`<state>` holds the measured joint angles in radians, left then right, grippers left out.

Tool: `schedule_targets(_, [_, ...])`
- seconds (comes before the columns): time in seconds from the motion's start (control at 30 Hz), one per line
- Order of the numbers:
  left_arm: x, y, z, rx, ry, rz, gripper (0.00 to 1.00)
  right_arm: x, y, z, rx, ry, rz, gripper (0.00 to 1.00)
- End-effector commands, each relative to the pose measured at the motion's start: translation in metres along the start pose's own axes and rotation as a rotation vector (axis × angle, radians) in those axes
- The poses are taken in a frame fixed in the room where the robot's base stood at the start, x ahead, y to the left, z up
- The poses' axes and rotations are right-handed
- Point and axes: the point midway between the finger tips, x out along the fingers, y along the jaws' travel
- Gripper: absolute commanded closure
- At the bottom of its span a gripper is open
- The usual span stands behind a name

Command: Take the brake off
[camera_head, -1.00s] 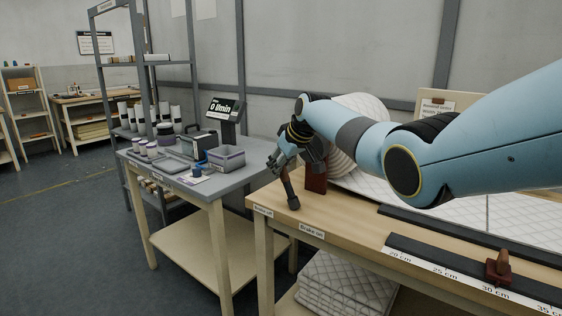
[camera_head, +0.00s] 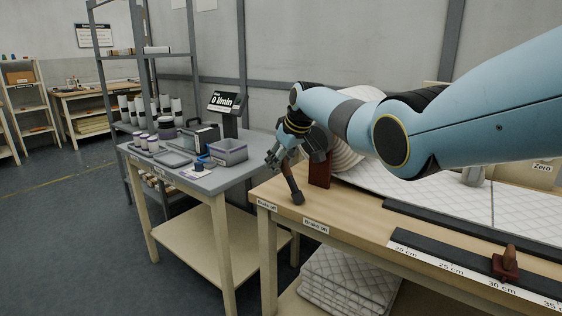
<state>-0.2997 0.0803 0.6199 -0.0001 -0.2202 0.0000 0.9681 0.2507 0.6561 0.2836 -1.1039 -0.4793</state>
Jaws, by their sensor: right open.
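The brake lever (camera_head: 297,197) is a brown bar with a dark knob, slanting down over the left end of the wooden bench, beside a red-brown upright (camera_head: 319,171). Its knob lies between the "Brake off" label (camera_head: 267,206) and the "Brake on" label (camera_head: 316,226), nearer "Brake on". My right gripper (camera_head: 275,160) is open, its fingers by the lever's upper end. I cannot tell whether the lever is between the fingers. My right arm partly hides the white wadding roll (camera_head: 346,152) behind it. My left gripper is not in view.
A quilted sheet (camera_head: 445,193) lies on the bench, with a dark rail and a centimetre scale (camera_head: 450,267) in front. A grey side table (camera_head: 228,180) at left holds a bin (camera_head: 229,152), tubs and a screen reading 0 l/min. Folded wadding (camera_head: 350,283) sits below.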

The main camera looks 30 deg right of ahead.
Motion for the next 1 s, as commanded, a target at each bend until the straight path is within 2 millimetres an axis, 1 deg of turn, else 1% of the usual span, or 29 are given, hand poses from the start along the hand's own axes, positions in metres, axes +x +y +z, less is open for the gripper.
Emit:
schedule_targets(0.3, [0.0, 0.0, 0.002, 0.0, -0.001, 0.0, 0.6, -0.001, -0.001, 0.001, 0.001, -0.001, -0.002, 0.52])
schedule_targets(0.47, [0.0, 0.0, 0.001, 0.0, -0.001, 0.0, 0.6, -0.012, 0.0, 0.0, 0.002, 0.002, -0.001, 0.52])
schedule_targets(0.57, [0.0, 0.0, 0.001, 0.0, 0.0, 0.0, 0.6, -0.025, -0.001, 0.001, 0.0, 0.002, -0.001, 0.52])
schedule_targets(0.9, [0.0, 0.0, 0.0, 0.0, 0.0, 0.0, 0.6, -0.093, 0.0, 0.0, 0.0, 0.002, 0.0, 0.52])
schedule_targets(1.0, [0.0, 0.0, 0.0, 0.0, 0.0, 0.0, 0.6, -0.107, 0.0, 0.0, 0.0, 0.0, 0.0, 0.52])
